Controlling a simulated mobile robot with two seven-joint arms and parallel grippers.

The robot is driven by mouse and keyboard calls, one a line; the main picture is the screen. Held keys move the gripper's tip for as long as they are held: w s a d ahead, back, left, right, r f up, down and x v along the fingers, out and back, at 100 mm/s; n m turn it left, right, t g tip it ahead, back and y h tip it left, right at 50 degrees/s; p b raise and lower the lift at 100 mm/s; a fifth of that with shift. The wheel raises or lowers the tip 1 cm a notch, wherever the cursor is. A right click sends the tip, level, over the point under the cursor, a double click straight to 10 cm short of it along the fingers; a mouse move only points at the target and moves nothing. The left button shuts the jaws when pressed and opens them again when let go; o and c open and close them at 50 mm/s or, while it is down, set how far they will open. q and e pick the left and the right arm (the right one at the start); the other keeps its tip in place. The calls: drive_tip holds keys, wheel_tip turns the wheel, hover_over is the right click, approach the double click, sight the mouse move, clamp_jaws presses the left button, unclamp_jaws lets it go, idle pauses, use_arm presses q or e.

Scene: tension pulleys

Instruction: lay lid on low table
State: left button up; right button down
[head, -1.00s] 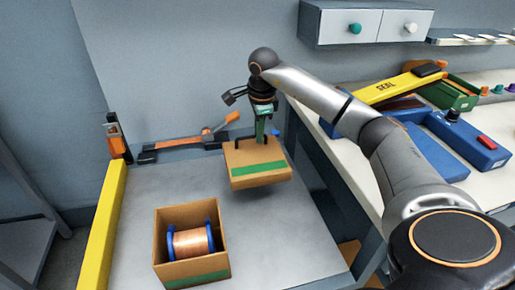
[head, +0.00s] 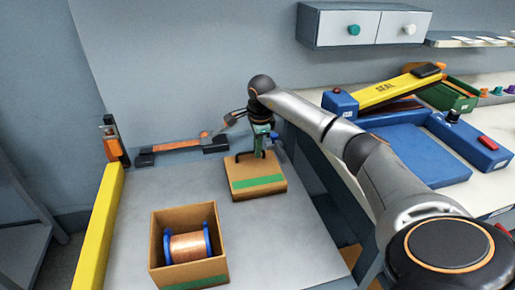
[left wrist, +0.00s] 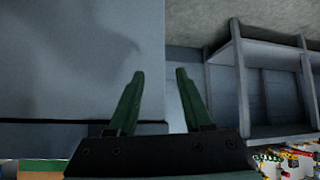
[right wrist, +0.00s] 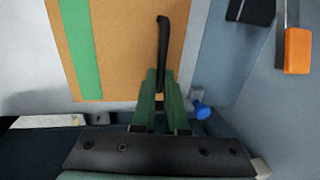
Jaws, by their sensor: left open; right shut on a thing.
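The lid (head: 254,174) is a brown cardboard piece with a green stripe and a black handle. It is at the back right of the low grey table (head: 290,235), seemingly on or just above its top. My right gripper (head: 259,152) is shut on the lid's handle from above. In the right wrist view the fingers (right wrist: 157,95) close on the black handle of the lid (right wrist: 125,40). My left gripper (left wrist: 155,95) is open and empty in the left wrist view; it does not show in the head view.
An open cardboard box (head: 190,272) with a copper wire spool (head: 187,247) stands front left of the lid. A yellow bar (head: 98,225) edges the table's left side. An orange-and-black tool (head: 180,146) lies at the back. A white bench with a blue fixture (head: 415,150) is right.

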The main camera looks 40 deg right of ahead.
sight(259, 164)
drive_tip(key=c, duration=0.9)
unclamp_jaws()
drive_tip(key=shift+c, duration=0.2)
wheel_tip(259, 164, up, 12)
drive_tip(key=s+a+p, duration=0.1)
drive_tip(key=s+p, duration=0.1)
